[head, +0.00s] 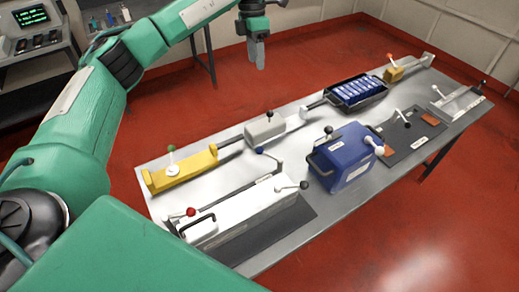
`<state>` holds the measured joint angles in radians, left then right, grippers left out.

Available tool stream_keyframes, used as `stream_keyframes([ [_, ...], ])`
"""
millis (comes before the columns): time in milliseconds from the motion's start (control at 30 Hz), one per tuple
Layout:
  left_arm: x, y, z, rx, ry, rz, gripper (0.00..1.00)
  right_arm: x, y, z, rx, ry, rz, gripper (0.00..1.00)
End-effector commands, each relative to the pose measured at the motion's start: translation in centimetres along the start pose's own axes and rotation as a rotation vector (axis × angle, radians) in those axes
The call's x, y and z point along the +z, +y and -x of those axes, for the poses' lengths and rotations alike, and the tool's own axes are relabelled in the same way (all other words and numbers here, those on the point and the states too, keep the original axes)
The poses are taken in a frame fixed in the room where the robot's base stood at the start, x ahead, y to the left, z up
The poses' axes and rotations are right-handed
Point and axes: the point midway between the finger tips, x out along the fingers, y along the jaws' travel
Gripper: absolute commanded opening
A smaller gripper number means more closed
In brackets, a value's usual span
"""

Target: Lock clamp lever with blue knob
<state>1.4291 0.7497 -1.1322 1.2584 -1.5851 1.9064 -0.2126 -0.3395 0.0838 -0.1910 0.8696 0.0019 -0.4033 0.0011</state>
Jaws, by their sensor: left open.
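The lever leans up and to the left. From this view I cannot tell whether the clamp is locked. My left gripper (260,61) hangs fingers down, high in the picture and well apart from the knob. It is open, with nothing seen between its fingers. My right gripper is out of view.
The metal table (222,178) also holds a red knob (191,211), a yellow block (183,173) with a green knob, a grey block (265,128), a blue box (345,158) and a battery tray (356,92).

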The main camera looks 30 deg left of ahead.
Motion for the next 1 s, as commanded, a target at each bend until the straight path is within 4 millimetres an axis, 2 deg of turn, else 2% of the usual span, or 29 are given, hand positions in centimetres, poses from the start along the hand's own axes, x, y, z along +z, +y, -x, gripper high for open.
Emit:
stream_keyframes([
  [33, 0.0, 0.5, -2.6, 0.0, 0.001, 0.0, 0.5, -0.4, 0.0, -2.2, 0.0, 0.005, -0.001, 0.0],
  [100, 0.0, 0.9, -4.4, 0.0, 0.001, 0.0, 0.5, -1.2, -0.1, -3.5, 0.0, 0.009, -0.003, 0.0],
  [600, 0.0, 3.1, -16.0, 0.0, 0.0, 0.0, 0.5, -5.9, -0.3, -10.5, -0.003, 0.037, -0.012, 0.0],
  [800, 0.0, 3.9, -19.9, 0.0, 0.0, 0.0, 0.5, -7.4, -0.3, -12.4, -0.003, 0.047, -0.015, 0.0],
  [1000, 0.0, 4.3, -21.9, 0.0, 0.0, 0.0, 0.5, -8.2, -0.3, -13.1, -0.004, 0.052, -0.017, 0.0],
])
